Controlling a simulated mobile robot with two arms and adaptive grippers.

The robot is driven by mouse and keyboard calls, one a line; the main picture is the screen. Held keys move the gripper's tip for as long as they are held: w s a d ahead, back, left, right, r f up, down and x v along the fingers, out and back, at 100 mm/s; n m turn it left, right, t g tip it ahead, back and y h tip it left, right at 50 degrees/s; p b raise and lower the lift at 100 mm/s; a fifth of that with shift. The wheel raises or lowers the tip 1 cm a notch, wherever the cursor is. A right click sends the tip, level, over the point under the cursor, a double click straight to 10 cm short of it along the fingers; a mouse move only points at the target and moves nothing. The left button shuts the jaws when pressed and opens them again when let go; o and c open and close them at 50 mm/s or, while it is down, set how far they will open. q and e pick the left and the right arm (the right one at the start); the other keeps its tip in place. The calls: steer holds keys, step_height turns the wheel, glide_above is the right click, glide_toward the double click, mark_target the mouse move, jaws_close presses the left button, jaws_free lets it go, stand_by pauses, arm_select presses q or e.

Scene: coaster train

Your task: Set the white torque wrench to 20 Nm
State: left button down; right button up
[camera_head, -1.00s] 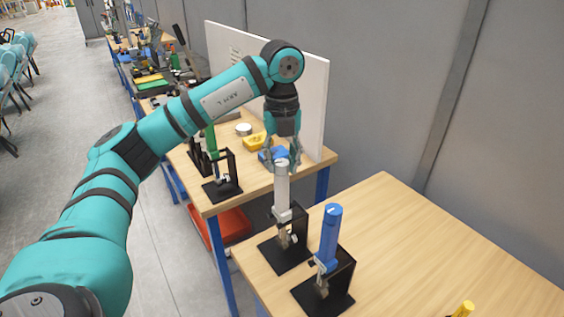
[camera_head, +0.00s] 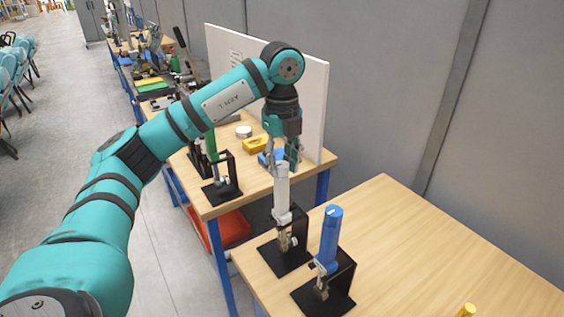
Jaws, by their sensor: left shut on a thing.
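The white torque wrench (camera_head: 282,193) stands upright in a black stand (camera_head: 288,257) near the left edge of the front wooden table. My left gripper (camera_head: 282,164) comes down from above with its fingers around the top end of the white wrench's handle and is shut on it. The setting scale on the wrench is too small to read. My right gripper is not in view.
A blue torque wrench (camera_head: 330,236) stands in its own black stand just right of the white one. A green wrench (camera_head: 211,145) stands on the table behind, near a yellow object (camera_head: 255,144). A white panel (camera_head: 312,95) rises behind my left gripper. The front table's right side is largely clear.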

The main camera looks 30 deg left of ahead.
mark_target(282, 164)
arm_select(q)
steer(key=c, duration=1)
jaws_free()
steer(key=shift+o, duration=0.2)
steer(key=shift+r, duration=0.1)
step_height(282, 164, up, 12)
